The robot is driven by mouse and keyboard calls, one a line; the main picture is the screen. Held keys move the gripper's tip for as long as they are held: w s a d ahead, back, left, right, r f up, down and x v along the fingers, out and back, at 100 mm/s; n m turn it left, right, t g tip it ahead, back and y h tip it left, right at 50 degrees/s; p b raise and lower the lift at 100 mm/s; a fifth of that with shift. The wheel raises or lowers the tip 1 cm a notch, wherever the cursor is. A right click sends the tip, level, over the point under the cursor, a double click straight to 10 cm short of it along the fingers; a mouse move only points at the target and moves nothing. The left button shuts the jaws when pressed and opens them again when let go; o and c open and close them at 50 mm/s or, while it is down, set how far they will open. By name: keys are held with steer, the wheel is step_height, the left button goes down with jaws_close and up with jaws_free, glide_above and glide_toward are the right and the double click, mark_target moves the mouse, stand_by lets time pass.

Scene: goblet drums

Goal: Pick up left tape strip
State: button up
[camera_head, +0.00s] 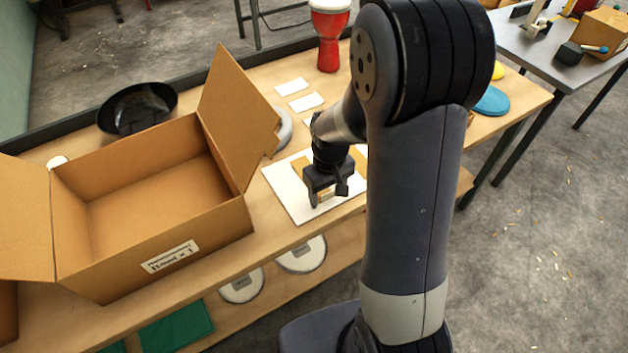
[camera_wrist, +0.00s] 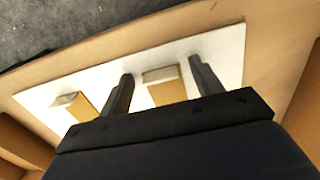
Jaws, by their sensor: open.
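Two tan tape strips with pale ends lie on a white sheet (camera_head: 287,192) on the workbench. In the wrist view one strip (camera_wrist: 165,86) lies between the fingers of my gripper (camera_wrist: 163,82), with a gap on each side. The other strip (camera_wrist: 76,104) lies outside the fingers, to the left in that view. In the head view my gripper (camera_head: 329,195) points down over the sheet, open, with a bit of tan strip (camera_head: 326,194) between its fingers. My arm and gripper hide much of the strips there.
A large open cardboard box (camera_head: 150,215) stands left of the sheet, its raised flap (camera_head: 235,115) close to it. A black bowl (camera_head: 138,108) and a red goblet drum (camera_head: 329,38) stand behind. White cards (camera_head: 305,102) lie beyond the sheet. The bench's front edge is near.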

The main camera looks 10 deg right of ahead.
steer(key=shift+c, duration=0.3)
steer(key=c, duration=1)
